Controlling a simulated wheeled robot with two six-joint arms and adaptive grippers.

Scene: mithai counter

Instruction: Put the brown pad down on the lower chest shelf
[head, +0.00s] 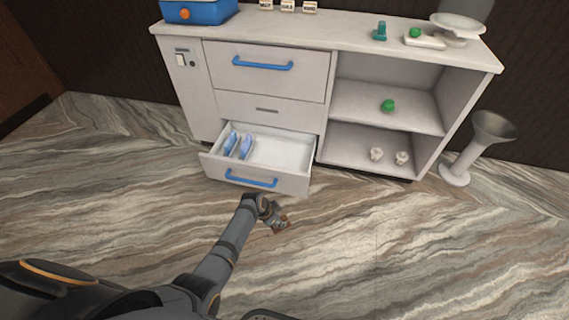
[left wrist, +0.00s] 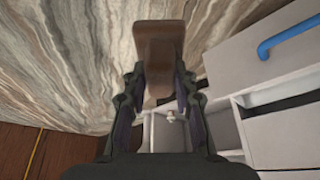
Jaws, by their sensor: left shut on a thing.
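My left gripper (head: 270,210) is above the floor in front of the open lower drawer. It is shut on the brown pad (head: 281,224), which shows small in the head view. In the left wrist view the brown pad (left wrist: 159,42) sticks out past the fingertips of the left gripper (left wrist: 159,82). The lower chest shelf (head: 346,152) is the bottom open compartment at the right of the chest. Two small white things (head: 376,154) stand on its right part, and its left part looks bare. The pad is apart from the shelf. My right gripper is not in view.
The open drawer (head: 281,152) juts out left of the shelf and holds blue things (head: 245,146). A green thing (head: 388,106) sits on the upper shelf (head: 358,103). A grey flared stand (head: 490,128) is on the floor right of the chest. The floor in front is clear.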

